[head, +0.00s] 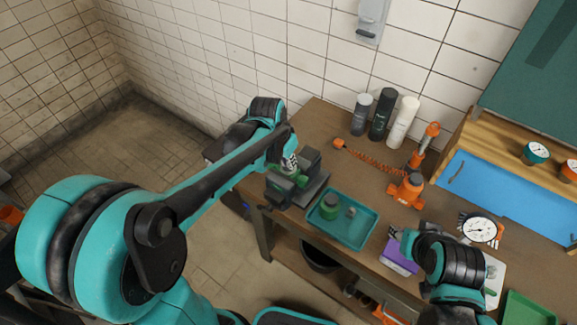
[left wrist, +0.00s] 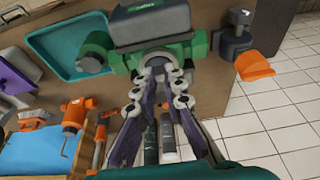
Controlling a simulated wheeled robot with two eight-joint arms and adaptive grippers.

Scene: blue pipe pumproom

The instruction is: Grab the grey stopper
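A small grey piece, which looks like the grey stopper (head: 351,212), stands in the teal tray (head: 365,238) beside a green cylinder (head: 330,206). I cannot make out the stopper in the left wrist view, where the tray (left wrist: 62,62) lies at upper left. My left gripper (head: 290,163) is left of the tray, over a green and dark grey device (head: 312,162). In the left wrist view its fingertips (left wrist: 167,66) come close together in front of this device (left wrist: 152,25); whether they grip anything is unclear. My right gripper is mostly hidden by its own arm.
Several bottles (head: 382,112) stand by the tiled wall. An orange tool (head: 406,190) with a coiled cord is right of the tray. A purple box (head: 398,258), a dial gauge (head: 480,229) and a green tray (head: 526,310) lie farther right. Bare wood shows behind the teal tray.

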